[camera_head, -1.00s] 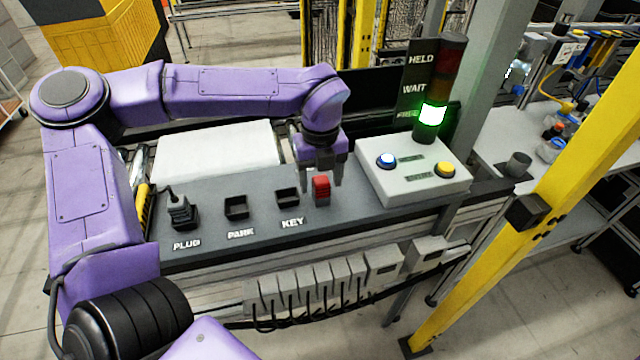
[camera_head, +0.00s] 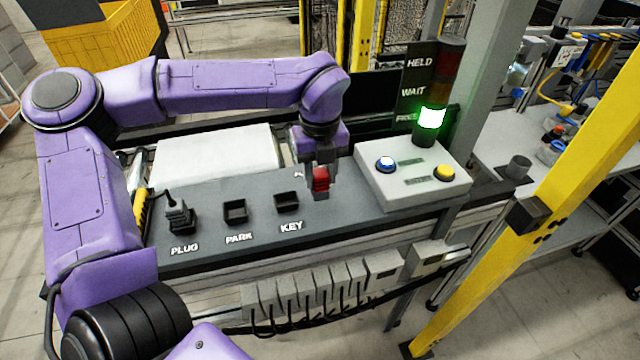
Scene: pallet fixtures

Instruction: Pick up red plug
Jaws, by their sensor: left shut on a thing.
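The red plug (camera_head: 321,179) is a small red block between the fingers of my left gripper (camera_head: 320,186), to the right of the KEY socket. My left gripper points down and is shut on the red plug. The plug appears slightly above the grey panel (camera_head: 262,205), though a finger hides part of it. My right gripper is not in view.
A button box (camera_head: 415,180) and a signal tower lit green (camera_head: 432,118) stand at the right. A yellow post (camera_head: 530,210) is further right.

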